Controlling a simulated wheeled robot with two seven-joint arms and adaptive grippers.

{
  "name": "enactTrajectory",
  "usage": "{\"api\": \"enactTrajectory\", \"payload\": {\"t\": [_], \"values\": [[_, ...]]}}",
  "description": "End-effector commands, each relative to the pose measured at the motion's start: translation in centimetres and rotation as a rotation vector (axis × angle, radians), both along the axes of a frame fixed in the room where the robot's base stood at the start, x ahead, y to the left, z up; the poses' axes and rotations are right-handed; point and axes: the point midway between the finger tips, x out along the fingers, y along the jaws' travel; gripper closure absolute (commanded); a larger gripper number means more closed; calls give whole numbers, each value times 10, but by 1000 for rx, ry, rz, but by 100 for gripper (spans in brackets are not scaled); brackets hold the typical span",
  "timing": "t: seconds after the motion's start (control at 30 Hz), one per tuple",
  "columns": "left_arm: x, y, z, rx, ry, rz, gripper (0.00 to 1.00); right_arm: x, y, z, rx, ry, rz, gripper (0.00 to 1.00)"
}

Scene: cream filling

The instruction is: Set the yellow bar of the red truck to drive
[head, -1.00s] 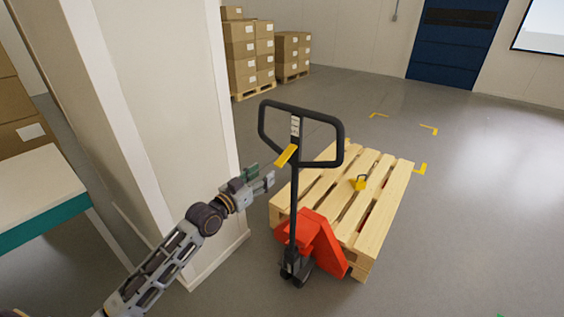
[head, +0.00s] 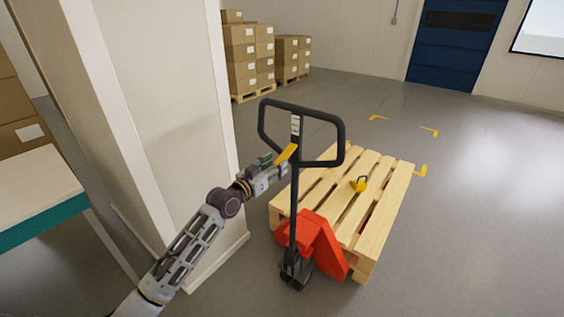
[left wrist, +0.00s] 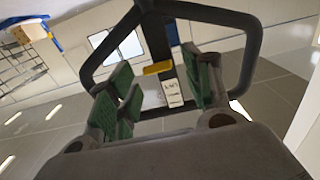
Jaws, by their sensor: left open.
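The red pallet truck (head: 314,241) stands with its forks in a wooden pallet (head: 385,200). Its black loop handle (head: 340,130) is upright on a dark shaft. My left gripper (head: 278,170) is just below and left of the bar, close to the shaft. In the left wrist view the open green-padded fingers (left wrist: 163,98) frame the handle, with the yellow bar (left wrist: 158,68) between them and farther off. Contact cannot be told. My right gripper is not in view.
A white pillar (head: 170,110) stands close to my left arm. A white table (head: 35,195) is at the left edge. A yellow padlock-shaped object (head: 360,184) lies on the pallet. Boxes (head: 242,55) are stacked behind. The floor at right is clear.

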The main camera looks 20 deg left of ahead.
Motion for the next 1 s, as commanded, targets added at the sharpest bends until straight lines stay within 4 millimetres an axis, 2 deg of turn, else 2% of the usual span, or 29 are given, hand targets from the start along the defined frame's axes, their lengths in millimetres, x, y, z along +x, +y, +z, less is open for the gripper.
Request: {"api": "enactTrajectory", "payload": {"t": [0.5,0.7,1.0], "values": [[35,-13,0,0,-1,0,50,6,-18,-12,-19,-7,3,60],[41,-15,0,-1,0,-1,50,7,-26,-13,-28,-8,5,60],[42,-16,0,0,0,-1,50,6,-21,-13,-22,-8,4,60]]}}
